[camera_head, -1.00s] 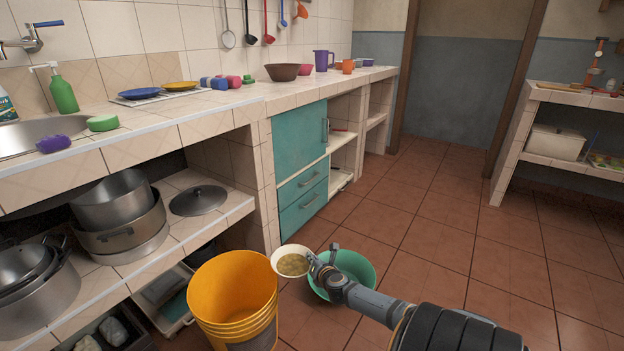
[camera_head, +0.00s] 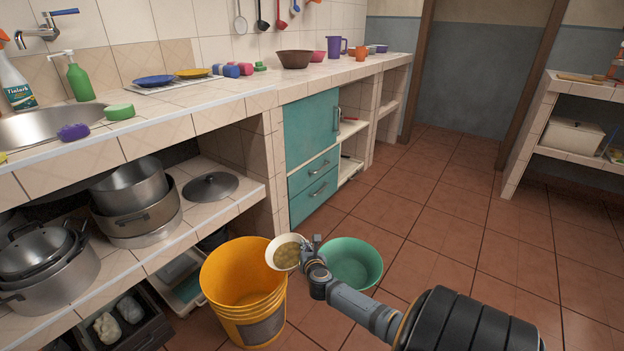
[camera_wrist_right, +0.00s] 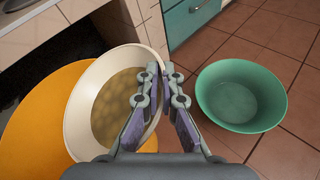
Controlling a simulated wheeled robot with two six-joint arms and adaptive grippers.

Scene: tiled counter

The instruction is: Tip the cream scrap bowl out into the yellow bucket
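The cream scrap bowl (camera_head: 287,252) is held at the right side of the yellow bucket (camera_head: 243,278) in the head view, tilted toward it. Brownish scraps show inside the bowl. In the right wrist view the bowl (camera_wrist_right: 84,81) overlaps the orange-yellow bucket (camera_wrist_right: 34,128) below it. My right gripper (camera_head: 312,255) is shut on the bowl's right rim; its fingers (camera_wrist_right: 163,92) pinch the rim in the wrist view. Most of the bucket's inside is empty to view. My left gripper is not in view.
A green basin (camera_head: 352,262) stands on the tiled floor just right of the bucket, partly behind my right arm. The counter (camera_head: 160,133) with shelves of pots (camera_head: 133,190) runs along the left. The floor to the right is clear.

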